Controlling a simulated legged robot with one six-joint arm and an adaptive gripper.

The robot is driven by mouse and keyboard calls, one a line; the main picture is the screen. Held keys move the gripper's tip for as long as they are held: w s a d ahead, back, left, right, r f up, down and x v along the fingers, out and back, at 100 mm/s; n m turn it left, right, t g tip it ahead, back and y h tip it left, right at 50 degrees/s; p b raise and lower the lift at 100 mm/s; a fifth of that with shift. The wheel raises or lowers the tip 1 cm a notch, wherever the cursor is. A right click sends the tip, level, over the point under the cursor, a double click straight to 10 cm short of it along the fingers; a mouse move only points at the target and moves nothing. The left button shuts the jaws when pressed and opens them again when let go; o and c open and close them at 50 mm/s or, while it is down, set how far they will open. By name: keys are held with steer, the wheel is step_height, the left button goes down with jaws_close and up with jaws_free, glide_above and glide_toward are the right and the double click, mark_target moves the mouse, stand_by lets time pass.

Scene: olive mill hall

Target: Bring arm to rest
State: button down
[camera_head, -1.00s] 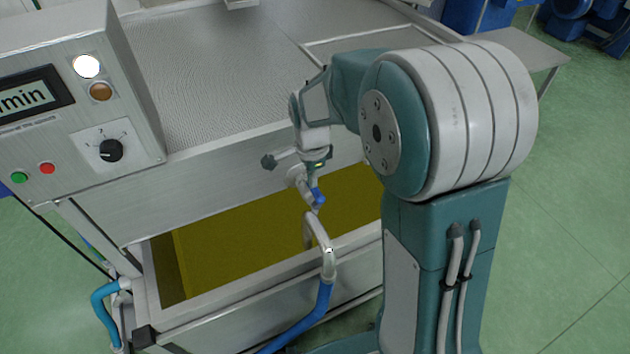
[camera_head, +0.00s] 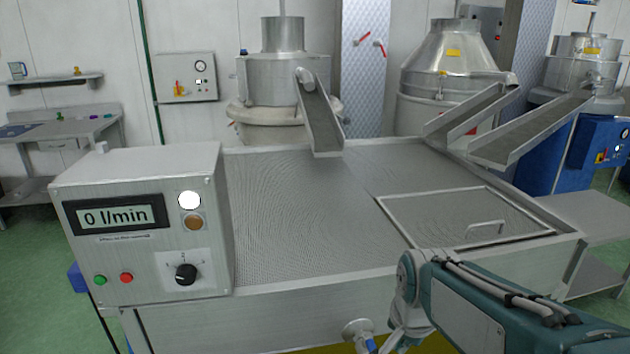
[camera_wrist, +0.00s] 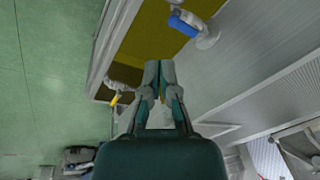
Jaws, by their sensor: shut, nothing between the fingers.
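My arm (camera_head: 470,305) shows at the lower right of the head view, low in front of the steel machine (camera_head: 300,225). My gripper (camera_wrist: 158,70) is in the middle of the wrist view, its two fingers together with nothing between them. In that view it points toward the tank of olive-yellow liquid (camera_wrist: 158,38) and stands apart from the blue-handled valve (camera_wrist: 185,22). In the head view the fingertips cannot be made out. The valve (camera_head: 362,335) shows at the bottom edge there, left of my arm.
The control box (camera_head: 140,235) reads "0 l/min", with a white lamp lit. A hatch (camera_head: 465,215) with a handle lies in the mesh top. Chutes (camera_head: 320,115) and steel vessels stand behind. Green floor (camera_wrist: 45,90) is clear at the left of the wrist view.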

steer(key=s+d+r+n+t, duration=0.1)
steer(key=s+r+n+t, duration=0.2)
steer(key=s+n, duration=0.5)
steer(key=shift+s+r, duration=0.7)
steer(key=shift+s, duration=1.2)
